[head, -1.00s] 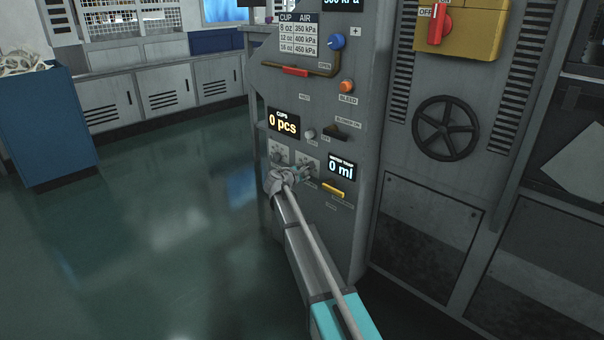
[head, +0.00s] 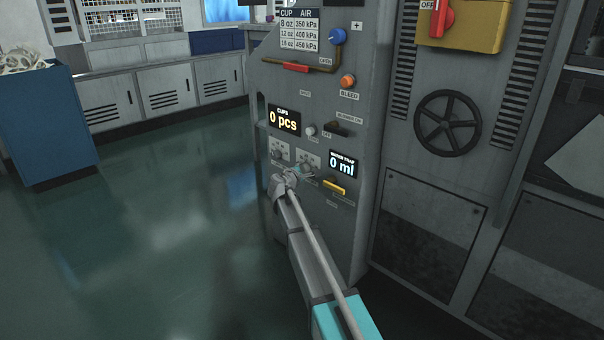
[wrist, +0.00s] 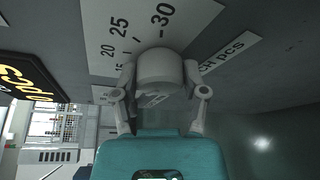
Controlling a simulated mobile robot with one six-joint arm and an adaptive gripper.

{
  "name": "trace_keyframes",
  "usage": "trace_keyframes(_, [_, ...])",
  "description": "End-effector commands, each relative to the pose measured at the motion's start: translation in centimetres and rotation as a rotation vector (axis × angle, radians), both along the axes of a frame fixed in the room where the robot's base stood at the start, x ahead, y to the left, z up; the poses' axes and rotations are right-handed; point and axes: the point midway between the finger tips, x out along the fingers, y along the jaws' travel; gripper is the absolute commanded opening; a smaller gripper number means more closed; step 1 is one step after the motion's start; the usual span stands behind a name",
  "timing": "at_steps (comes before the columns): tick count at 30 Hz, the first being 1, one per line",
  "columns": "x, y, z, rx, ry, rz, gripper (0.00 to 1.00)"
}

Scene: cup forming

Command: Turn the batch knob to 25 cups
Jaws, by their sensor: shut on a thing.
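The batch knob (wrist: 160,68) is a pale grey round knob in the wrist view. It stands on a light scale plate (wrist: 105,15) marked 20, 25 and 30, with a partly covered number below 20. My gripper (wrist: 160,85) has a finger on each side of the knob and is shut on it. I cannot make out a pointer on the knob, so its setting is unclear.
The cups display (head: 285,121) reads 0 pcs, above the dials. The water trap display (head: 342,165) reads 0 ml, to their right. A yellow handle (head: 334,187), a black lever (head: 337,129) and a small white knob (head: 310,130) are close by. Open floor lies left.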

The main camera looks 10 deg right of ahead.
Motion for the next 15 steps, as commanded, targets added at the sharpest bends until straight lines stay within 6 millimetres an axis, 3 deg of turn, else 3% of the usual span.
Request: trace_keyframes(15, [-0.11,-0.47,-0.21,0.181,-0.248,-0.009,0.09])
